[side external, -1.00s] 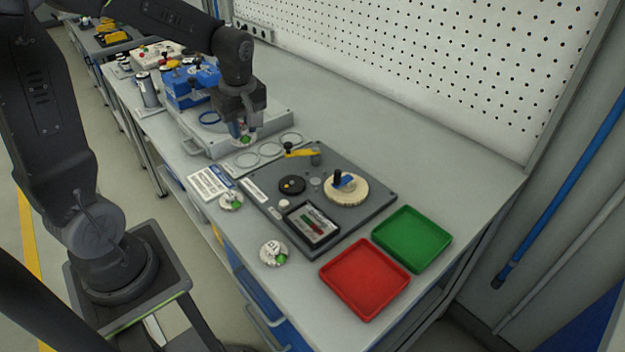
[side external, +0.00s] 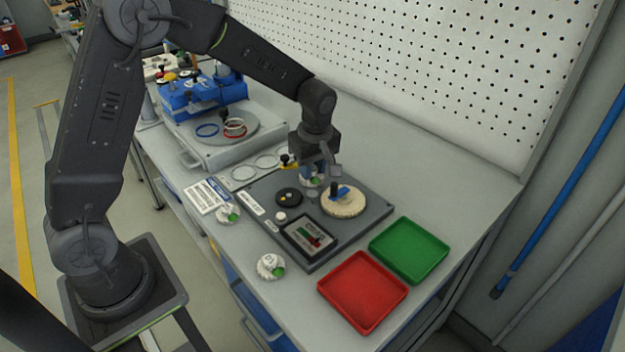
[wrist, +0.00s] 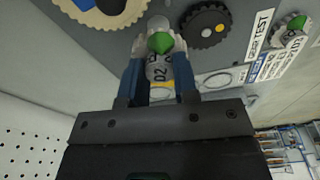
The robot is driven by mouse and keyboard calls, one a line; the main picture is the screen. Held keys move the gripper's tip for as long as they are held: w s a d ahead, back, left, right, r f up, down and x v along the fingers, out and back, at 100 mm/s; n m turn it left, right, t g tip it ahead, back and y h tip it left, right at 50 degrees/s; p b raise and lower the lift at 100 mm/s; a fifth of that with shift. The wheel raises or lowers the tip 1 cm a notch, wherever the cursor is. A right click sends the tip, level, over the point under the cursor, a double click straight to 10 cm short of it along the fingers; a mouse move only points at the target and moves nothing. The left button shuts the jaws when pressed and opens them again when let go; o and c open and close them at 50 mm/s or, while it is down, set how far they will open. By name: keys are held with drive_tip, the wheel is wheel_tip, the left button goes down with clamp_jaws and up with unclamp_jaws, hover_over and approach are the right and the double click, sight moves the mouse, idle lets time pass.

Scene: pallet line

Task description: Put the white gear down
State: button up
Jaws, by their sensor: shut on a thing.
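My gripper (side external: 314,176) is shut on a white gear with a green spot (side external: 312,183). The wrist view shows the gear (wrist: 159,68) between my blue fingers (wrist: 158,80), with the label "D2" and the green spot on it. My gripper is over the back part of the grey test plate (side external: 350,232). Whether the gear touches the plate I cannot tell. A cream gear (side external: 345,204) with a blue piece on top sits on the plate just right of my gripper, and a small dark gear (side external: 289,197) sits to its left.
Two other white gears with green spots lie on the bench, one by the label card (side external: 229,215) and one nearer the front (side external: 268,265). A red tray (side external: 362,292) and a green tray (side external: 409,251) stand empty to the right. A blue-topped machine (side external: 205,92) stands behind.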

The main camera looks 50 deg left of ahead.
sight(313, 176)
drive_tip(key=shift+f, duration=2)
drive_tip(key=o, duration=0.9)
drive_tip(key=shift+f, duration=0.15)
